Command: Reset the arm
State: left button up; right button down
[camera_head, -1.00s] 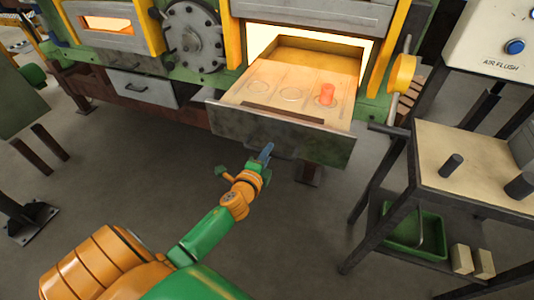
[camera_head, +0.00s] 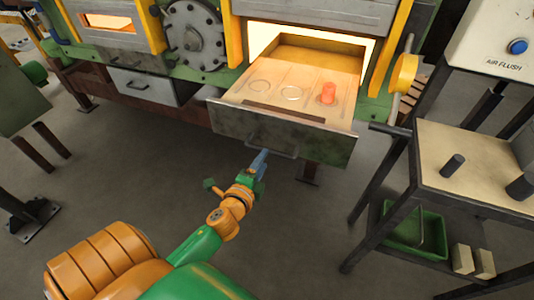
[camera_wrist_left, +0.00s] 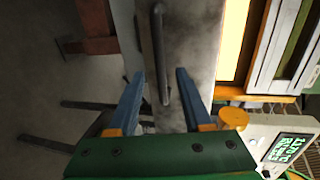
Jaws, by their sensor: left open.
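My left arm comes in from the lower left in the head view. Its gripper (camera_head: 262,158) is in front of the pulled-out furnace drawer (camera_head: 232,124), just below the drawer's handle (camera_head: 274,146). In the left wrist view the two blue fingers of the gripper (camera_wrist_left: 160,88) are apart. The dark bar handle (camera_wrist_left: 158,50) lies between and beyond the fingertips, with nothing gripped. A glowing orange-red billet (camera_head: 328,92) stands on the right ring mark of the drawer's tray. The other two ring marks are empty. My right gripper does not show.
The furnace opening (camera_head: 274,40) glows behind the drawer. At the right stands a table (camera_head: 485,155) with dark pegs and a green bin (camera_head: 415,230) on its lower shelf. The floor (camera_head: 130,170) left of my arm is clear.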

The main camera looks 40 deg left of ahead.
pick_arm(q)
jog(key=shift+s+d+r, duration=0.1)
jog(key=shift+s, duration=0.5)
jog(key=s+d+f+n+g+h, duration=0.1)
jog(key=s+d+f+n+g, duration=0.2)
jog(key=f, duration=0.8)
jog(key=s+f+n+g+h, duration=0.1)
jog(key=s+f+n+g, duration=0.15)
jog(key=s+f, duration=0.55)
jog(key=s+d+f+n+g+h, duration=0.1)
jog(key=s+d+f+n+g, duration=0.1)
jog(key=s+f, duration=0.6)
jog(key=s+d+f+n+g, duration=0.3)
jog(key=s+f+n+g, duration=0.2)
jog(key=s, duration=0.8)
notch_tip(320, 180, down, 3)
jog(key=shift+s+d+f+g+h, duration=0.1)
jog(key=shift+s+d+g+h, duration=0.25)
jog(key=shift+g, duration=0.5)
